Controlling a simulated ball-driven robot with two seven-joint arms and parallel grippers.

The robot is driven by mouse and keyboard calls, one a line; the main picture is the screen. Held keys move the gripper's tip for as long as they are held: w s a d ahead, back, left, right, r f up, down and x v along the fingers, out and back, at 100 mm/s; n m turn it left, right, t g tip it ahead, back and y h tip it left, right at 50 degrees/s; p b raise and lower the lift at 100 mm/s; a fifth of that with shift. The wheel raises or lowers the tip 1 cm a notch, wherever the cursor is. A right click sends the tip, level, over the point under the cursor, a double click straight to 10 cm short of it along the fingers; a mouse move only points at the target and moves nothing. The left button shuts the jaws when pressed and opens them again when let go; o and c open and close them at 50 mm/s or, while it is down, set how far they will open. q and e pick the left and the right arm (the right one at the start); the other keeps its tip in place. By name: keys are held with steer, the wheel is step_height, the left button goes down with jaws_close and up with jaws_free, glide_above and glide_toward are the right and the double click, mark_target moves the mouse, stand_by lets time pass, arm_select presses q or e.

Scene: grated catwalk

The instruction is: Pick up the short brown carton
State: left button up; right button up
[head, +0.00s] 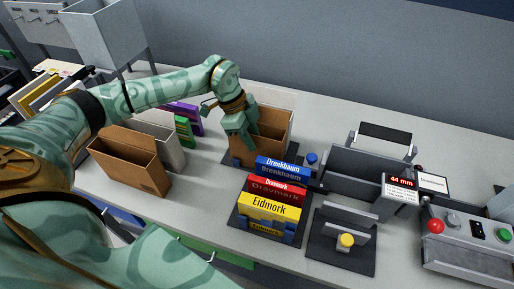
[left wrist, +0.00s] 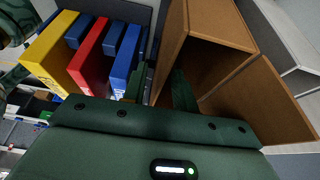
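A brown open-topped carton (head: 277,123) stands on the bench behind the coloured boxes; it also shows large in the left wrist view (left wrist: 215,45). My left gripper (head: 240,137) reaches down at its left side. In the left wrist view my gripper's fingers (left wrist: 162,88) lie on either side of one carton wall, one outside and one inside. Whether they press on the wall is not clear. Another brown open carton (head: 135,172) stands at the left, apart from my gripper. I cannot tell which carton is the shorter. My right gripper is not in view.
Blue, red and yellow boxes (head: 269,209) stand in a row just in front of the carton. A grey fixture with a yellow knob (head: 346,240) and a measuring device (head: 402,184) are at the right.

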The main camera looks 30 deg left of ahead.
arm_select(q)
steer(key=shift+f, duration=0.15)
steer(key=shift+c, duration=0.3)
jaws_close()
